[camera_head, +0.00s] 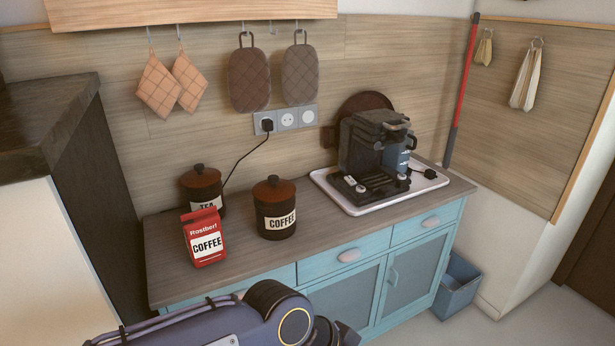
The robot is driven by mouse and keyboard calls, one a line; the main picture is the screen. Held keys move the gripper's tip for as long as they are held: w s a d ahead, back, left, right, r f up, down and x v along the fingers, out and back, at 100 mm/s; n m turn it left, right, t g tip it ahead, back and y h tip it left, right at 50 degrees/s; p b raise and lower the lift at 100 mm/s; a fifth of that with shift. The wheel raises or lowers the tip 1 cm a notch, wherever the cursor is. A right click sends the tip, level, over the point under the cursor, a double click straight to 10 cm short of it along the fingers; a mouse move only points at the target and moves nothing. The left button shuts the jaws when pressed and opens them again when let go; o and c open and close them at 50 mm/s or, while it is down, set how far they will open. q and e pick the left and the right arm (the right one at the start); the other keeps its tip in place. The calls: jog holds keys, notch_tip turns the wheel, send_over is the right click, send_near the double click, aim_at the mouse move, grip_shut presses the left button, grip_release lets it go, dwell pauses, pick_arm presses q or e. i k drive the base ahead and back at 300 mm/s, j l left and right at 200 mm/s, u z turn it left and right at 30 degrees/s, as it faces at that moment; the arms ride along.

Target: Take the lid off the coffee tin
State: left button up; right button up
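The coffee tin (277,222) is a dark round tin with a white COFFEE label. It stands upright on the wooden counter. Its brown lid (274,190) with a dark knob sits on top of it. Part of my arm crosses the bottom of the view, in front of the counter and below the tin. Neither of my grippers shows in the view, and nothing of mine touches the tin.
A similar tin labelled TEA (202,186) and a red coffee packet (205,238) stand left of the coffee tin. A coffee machine (362,150) stands on a white tray (433,184) to the right. The counter (325,230) is bare between tin and tray.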

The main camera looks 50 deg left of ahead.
aim_at(274, 190)
jog(key=i+u, duration=0.45)
jog(key=i+l+u, duration=0.15)
jog(key=i+u, duration=0.3)
